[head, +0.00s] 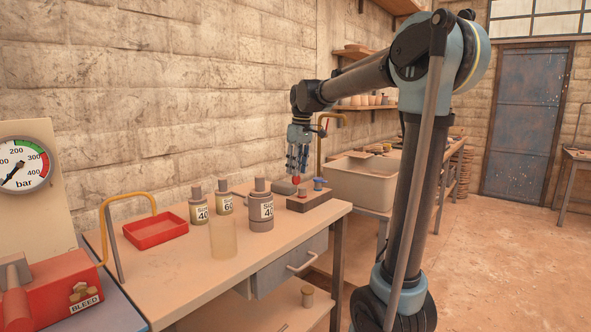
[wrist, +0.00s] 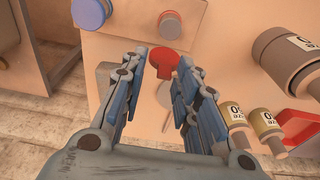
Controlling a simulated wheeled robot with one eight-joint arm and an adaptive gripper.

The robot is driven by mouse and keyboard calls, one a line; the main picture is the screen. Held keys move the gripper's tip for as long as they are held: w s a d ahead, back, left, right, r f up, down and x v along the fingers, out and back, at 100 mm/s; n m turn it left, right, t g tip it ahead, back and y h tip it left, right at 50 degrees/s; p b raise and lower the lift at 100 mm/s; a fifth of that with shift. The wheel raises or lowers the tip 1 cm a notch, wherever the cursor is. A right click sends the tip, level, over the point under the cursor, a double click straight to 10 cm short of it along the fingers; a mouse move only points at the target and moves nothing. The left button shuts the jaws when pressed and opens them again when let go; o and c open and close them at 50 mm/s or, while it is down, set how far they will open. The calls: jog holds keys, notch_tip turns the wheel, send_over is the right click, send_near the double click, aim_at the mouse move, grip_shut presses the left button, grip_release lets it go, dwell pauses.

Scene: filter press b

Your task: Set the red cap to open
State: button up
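The bright red cap (wrist: 162,62) shows in the wrist view as a round piece with a short tab to its lower right. It lies between and just beyond my fingertips; I cannot tell whether they touch it. In the head view, the red cap (head: 296,180) shows just under my gripper (head: 297,168). My gripper (wrist: 160,68) is open, its two fingers apart with nothing held. Beside the cap are a dull red knob (wrist: 170,22) and a blue knob (wrist: 90,10). The blue knob (head: 318,184) stands on a dark block (head: 322,199) on the bench.
Labelled bottles (head: 261,207), a clear beaker (head: 223,240) and a red tray (head: 157,230) stand on the bench (head: 180,272). A curved yellow pipe (head: 127,197) rises near the tray. A large beige tub (head: 358,183) stands behind the bench's right end.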

jog(key=shift+r, duration=0.1)
notch_tip(320, 180, up, 12)
jog(key=d, duration=0.1)
jog(key=shift+s, duration=0.4)
jog(key=shift+f, duration=0.2)
jog(key=s+d+f+m, duration=0.5)
jog(key=s+d+f, duration=0.8)
jog(key=s+f, duration=0.1)
jog(key=s+d+f+m, duration=0.2)
jog(key=s+d+f, duration=0.1)
jog(key=s+f, duration=0.5)
jog(key=s+d+f+m+t+h, duration=0.1)
jog(key=s+d+f+m, duration=0.2)
jog(key=s+f, duration=0.5)
notch_tip(320, 180, down, 7)
jog(key=shift+s+d+r, duration=0.15)
jog(key=shift+s+d, duration=0.05)
jog(key=shift+d, duration=0.1)
